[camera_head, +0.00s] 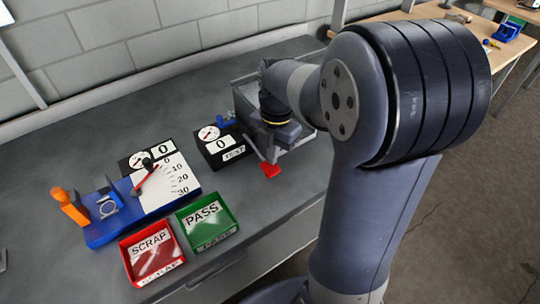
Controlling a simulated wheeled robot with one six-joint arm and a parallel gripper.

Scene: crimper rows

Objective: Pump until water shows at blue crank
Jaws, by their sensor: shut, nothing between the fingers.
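A black test box (222,145) with a round gauge, a "0" plate and a "TEST" label stands mid-bench. A small blue part (226,120), possibly the blue crank, sits at its back edge. A clear-walled grey tank (303,140) stands to its right. A red tab (271,170) sticks out low at the tank's front. My gripper (268,152) points down at the tank's front left, just above the red tab. It is shut and empty; its fingertips are hard to make out, and I cannot tell whether it touches the tab. No water is visible.
A blue fixture (105,230) with an orange handle (70,206), a red lever (144,178) and a scale plate lies left. A red SCRAP tray (126,266) and a green PASS tray (183,216) sit at the front edge. My arm hides the bench's right part. Another bench (410,13) stands behind.

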